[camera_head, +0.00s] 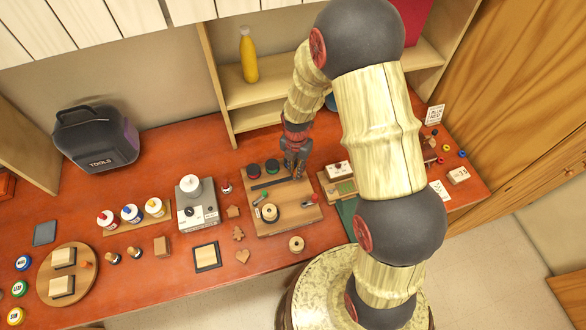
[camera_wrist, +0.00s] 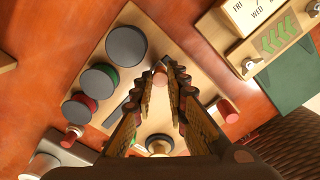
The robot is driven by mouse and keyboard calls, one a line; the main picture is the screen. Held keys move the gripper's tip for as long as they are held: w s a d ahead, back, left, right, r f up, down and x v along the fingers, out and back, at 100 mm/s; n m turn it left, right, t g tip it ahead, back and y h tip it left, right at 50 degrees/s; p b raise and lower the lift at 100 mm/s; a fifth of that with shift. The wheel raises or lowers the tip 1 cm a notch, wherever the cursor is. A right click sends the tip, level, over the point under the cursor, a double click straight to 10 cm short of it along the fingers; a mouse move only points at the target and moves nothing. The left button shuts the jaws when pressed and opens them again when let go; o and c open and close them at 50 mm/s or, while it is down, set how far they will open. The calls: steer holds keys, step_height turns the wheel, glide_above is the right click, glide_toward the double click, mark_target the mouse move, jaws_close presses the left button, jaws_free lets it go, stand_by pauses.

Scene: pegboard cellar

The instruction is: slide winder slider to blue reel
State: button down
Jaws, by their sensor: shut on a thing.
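The winder is a light wooden board (camera_head: 262,218) with a dark slot (camera_head: 268,183) along it. A row of dark-topped reels stands behind the slot: the red reel (camera_wrist: 79,108), the green reel (camera_wrist: 98,80) and a third, larger-looking reel (camera_wrist: 126,45), whose side colour I cannot make out. By its place in the row it may be the blue one. My gripper (camera_head: 294,172) is low over the board's right part, beside that third reel. In the wrist view my fingers (camera_wrist: 172,72) are closed on the slider knob (camera_wrist: 160,67), mostly hidden between them.
A wooden spool (camera_head: 270,212) and small red and green handles are on the board in front of the slot. A calendar block (camera_head: 338,170) and a green mat stand close on the right. A loose spool (camera_head: 296,244) lies in front. The shelf is behind.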

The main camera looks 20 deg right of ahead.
steer(key=c, duration=2)
jaws_free()
steer(key=shift+d, duration=0.3)
steer(key=shift+a, duration=0.1)
step_height(320, 180, up, 12)
